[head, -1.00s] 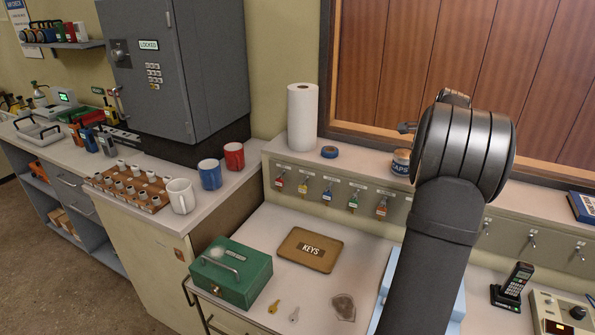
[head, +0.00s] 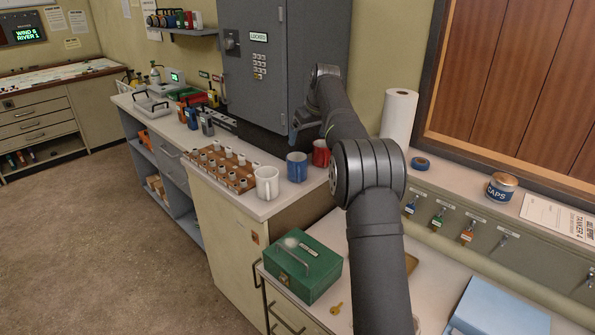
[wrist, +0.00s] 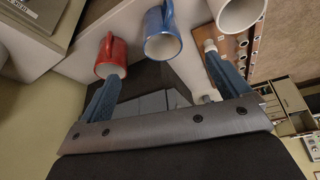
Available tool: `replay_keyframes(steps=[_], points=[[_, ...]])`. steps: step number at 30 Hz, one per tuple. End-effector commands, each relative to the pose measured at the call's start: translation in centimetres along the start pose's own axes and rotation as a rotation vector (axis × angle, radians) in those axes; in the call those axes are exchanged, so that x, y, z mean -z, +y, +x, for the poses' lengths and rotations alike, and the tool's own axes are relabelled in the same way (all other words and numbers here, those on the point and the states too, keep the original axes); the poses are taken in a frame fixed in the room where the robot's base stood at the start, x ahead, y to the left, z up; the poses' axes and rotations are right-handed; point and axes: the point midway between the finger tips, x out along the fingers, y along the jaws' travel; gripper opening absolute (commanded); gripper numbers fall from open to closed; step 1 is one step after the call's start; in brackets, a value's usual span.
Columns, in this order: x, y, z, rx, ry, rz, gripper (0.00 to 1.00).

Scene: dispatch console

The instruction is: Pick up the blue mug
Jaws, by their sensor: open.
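The blue mug (head: 296,168) stands upright on the raised counter between the white mug (head: 267,184) and the red mug (head: 321,153). In the wrist view the blue mug (wrist: 161,46) lies ahead, between the lines of my two fingers, with its handle pointing to the top of the picture. My gripper (head: 298,138) is above the mugs, near the cabinet's front. In the wrist view my gripper (wrist: 162,66) is open and empty, its fingers spread wide. The red mug (wrist: 110,56) is close to the left fingertip; I cannot tell if they touch.
A wooden rack (head: 243,188) of stamps lies left of the white mug. The grey locked cabinet (head: 258,90) stands close behind my gripper. A green cash box (head: 302,268) sits on the lower desk. A paper roll (head: 398,118) stands to the right.

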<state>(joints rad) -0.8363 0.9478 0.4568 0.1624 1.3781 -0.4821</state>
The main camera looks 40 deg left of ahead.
Motion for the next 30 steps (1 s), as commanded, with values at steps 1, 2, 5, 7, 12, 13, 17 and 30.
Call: replay_keyframes(steps=[1,2,5,7,12,13,17,30], points=[[0.1,-0.3,0.4,0.002,-0.001,-0.011,0.94],[0.1,-0.3,0.7,0.002,-0.002,-0.014,0.94],[0.1,-0.3,2.4,0.004,-0.004,-0.013,0.94],[0.1,-0.3,4.0,0.004,-0.004,-0.012,0.94],[0.0,-0.3,7.7,0.003,-0.003,-0.012,0.94],[0.1,-0.3,8.3,0.003,-0.002,-0.011,0.94],[0.1,-0.3,10.6,0.002,-0.002,-0.011,0.94],[-0.1,-0.1,14.3,0.002,-0.002,-0.009,0.94]])
